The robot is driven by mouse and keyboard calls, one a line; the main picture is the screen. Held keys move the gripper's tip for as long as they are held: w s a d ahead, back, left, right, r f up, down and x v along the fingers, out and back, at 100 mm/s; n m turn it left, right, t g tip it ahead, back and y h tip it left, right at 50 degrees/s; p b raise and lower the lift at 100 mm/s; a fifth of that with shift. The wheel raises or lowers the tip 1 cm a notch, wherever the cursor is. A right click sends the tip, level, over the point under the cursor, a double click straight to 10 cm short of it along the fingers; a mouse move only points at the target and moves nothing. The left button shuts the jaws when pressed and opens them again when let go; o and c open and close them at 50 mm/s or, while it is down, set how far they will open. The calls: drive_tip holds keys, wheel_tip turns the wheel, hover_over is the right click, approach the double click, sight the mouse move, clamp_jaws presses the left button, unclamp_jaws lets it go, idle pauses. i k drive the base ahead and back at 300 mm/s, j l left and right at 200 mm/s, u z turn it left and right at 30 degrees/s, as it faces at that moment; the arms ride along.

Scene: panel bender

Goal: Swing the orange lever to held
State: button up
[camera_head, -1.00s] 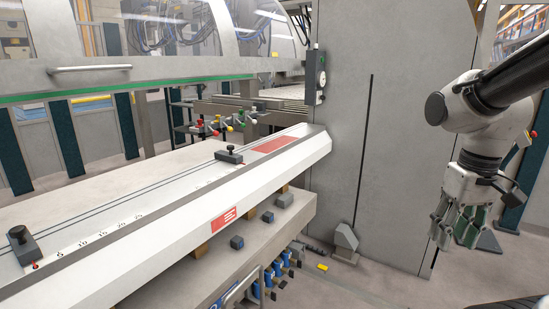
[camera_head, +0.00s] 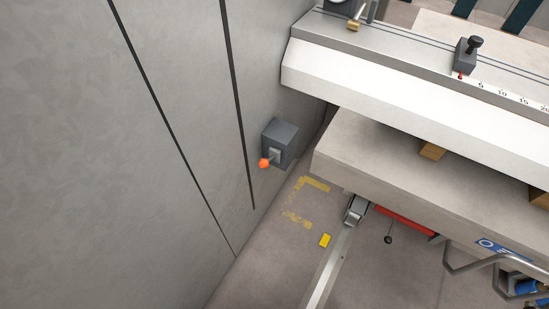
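The orange lever shows as a small orange knob (camera_head: 264,163) on a short grey arm. It comes out of the lower front of a dark grey box (camera_head: 280,141) on the grey wall panel, left of the machine bed's end. The knob points down and to the left in the picture. No held mark can be read on the box from here. My gripper is outside the current view, so its distance from the lever does not show.
The white machine bed (camera_head: 400,85) and the shelf below it (camera_head: 370,150) stick out right of the box. A grey wall (camera_head: 120,160) fills the left. A floor rail (camera_head: 330,265) and a yellow block (camera_head: 325,240) lie below. A blue-labelled part with bent bars (camera_head: 500,248) is at lower right.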

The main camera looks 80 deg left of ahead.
sight(263, 163)
drive_tip(key=u, duration=2.9)
drive_tip(key=i+l+z, duration=0.1)
drive_tip(key=l, duration=0.3)
drive_tip(key=l+z, duration=0.15)
drive_tip(key=l, duration=0.3)
drive_tip(key=i+l+z, duration=0.1)
drive_tip(key=l, duration=0.3)
drive_tip(key=i, duration=0.1)
